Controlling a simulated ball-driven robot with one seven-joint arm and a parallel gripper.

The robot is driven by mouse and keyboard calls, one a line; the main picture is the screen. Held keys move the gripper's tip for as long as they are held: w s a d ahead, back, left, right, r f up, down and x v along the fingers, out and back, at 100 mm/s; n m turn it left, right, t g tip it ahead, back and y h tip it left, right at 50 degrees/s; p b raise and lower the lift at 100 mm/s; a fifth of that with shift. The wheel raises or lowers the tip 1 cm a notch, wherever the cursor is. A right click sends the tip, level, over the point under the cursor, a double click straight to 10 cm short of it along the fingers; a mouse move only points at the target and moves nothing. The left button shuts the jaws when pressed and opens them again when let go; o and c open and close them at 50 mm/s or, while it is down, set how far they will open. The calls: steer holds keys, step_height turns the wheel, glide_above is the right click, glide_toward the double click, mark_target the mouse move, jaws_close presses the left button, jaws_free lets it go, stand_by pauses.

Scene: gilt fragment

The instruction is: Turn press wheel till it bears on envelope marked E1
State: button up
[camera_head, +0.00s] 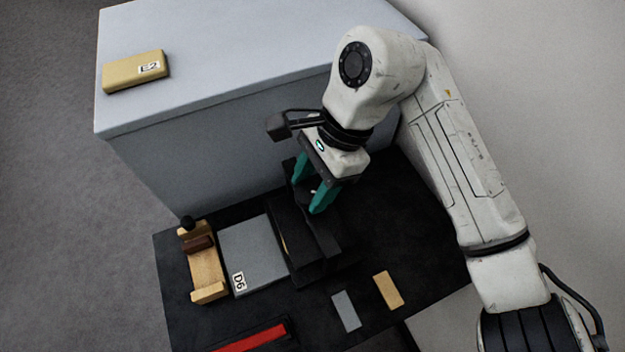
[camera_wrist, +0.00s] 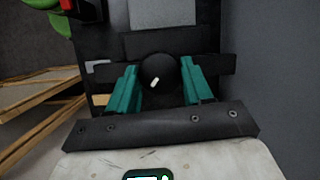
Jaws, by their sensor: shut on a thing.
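The black press (camera_head: 318,240) stands on the dark table, right of a grey slab. My gripper (camera_head: 318,192) reaches down over the top of the press with its teal fingers. In the wrist view, the press wheel (camera_wrist: 160,78) is a round black part with a small white mark, between the two teal fingers of my gripper (camera_wrist: 160,88). The gripper is shut on it. A thin yellowish edge shows inside the press in the head view; it may be an envelope. No E1 mark is readable, and I cannot tell whether the press bears on anything.
A yellow block marked E2 (camera_head: 134,71) lies on the tall grey cabinet (camera_head: 230,60) behind. The slab marked D6 (camera_head: 258,262) and a wooden stand (camera_head: 207,272) are left of the press. A red strip (camera_head: 250,338), grey card (camera_head: 346,310) and tan card (camera_head: 388,290) lie in front.

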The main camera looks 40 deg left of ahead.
steer(key=shift+m, duration=0.3)
